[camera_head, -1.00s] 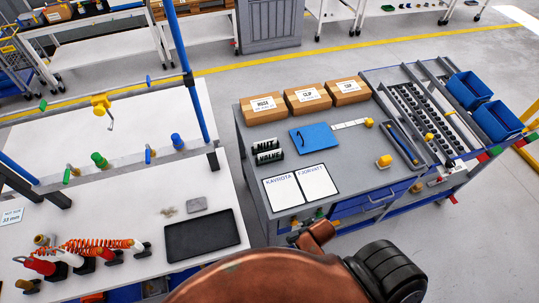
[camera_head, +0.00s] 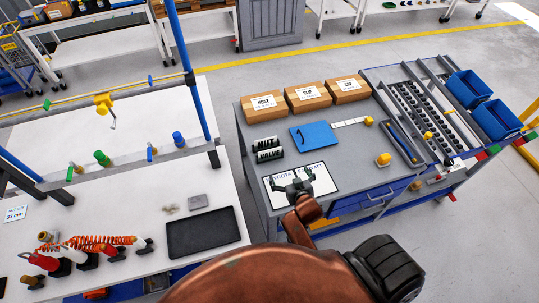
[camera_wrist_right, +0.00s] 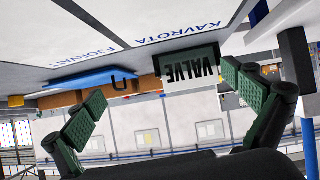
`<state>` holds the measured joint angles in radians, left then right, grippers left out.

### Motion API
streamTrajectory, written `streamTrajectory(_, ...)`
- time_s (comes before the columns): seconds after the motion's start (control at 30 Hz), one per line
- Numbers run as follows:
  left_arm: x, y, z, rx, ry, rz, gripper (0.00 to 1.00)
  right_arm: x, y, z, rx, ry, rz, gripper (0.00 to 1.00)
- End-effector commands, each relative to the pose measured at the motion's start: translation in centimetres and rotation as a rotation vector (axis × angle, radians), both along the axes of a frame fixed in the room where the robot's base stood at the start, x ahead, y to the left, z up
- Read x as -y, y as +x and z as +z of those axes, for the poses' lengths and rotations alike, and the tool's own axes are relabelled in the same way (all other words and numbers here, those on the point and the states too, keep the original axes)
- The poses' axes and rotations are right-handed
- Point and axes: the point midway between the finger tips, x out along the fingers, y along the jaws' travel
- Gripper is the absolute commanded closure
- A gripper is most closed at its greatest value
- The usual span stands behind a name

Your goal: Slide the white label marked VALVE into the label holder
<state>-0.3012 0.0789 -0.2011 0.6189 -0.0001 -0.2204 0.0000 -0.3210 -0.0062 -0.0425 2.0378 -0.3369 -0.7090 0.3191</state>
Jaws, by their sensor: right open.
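The VALVE label (camera_head: 269,154) is a small white plate with black letters and dark ends on the grey bench, just in front of a similar NUT plate (camera_head: 266,143). It shows upside down in the right wrist view (camera_wrist_right: 190,68), near one finger in the picture. I cannot make out a separate label holder. My right gripper (camera_head: 303,184) is open and empty over the white sheets, to the right of and nearer than the VALVE label. Its two green-padded fingers stand wide apart in the wrist view (camera_wrist_right: 165,98). My left gripper is not in view.
Two white sheets (camera_head: 320,170) lie under my right gripper. A blue plate (camera_head: 312,135) lies behind them. Labelled cardboard boxes (camera_head: 307,97) line the bench's back. A yellow-ended strip (camera_head: 350,124) and a yellow block (camera_head: 383,160) are to the right. A white table (camera_head: 130,215) stands left.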

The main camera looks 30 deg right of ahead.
Motion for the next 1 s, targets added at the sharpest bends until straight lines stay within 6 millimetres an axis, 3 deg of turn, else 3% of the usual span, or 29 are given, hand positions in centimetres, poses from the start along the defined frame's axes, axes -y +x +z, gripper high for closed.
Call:
streamTrajectory(0.1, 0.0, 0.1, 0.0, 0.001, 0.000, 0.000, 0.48, -1.0, 3.5, 1.4, 0.124, -0.002, 0.016, 0.00)
streamTrajectory(0.33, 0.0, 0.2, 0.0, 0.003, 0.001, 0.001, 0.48, -2.1, 6.5, 2.5, 0.224, -0.003, 0.042, 0.00)
streamTrajectory(0.83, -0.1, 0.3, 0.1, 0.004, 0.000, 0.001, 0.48, -1.3, 12.0, -0.1, 0.225, -0.003, 0.042, 0.00)
streamTrajectory(1.0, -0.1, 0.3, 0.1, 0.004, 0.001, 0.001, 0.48, -1.0, 13.0, -0.4, 0.224, -0.004, 0.043, 0.00)
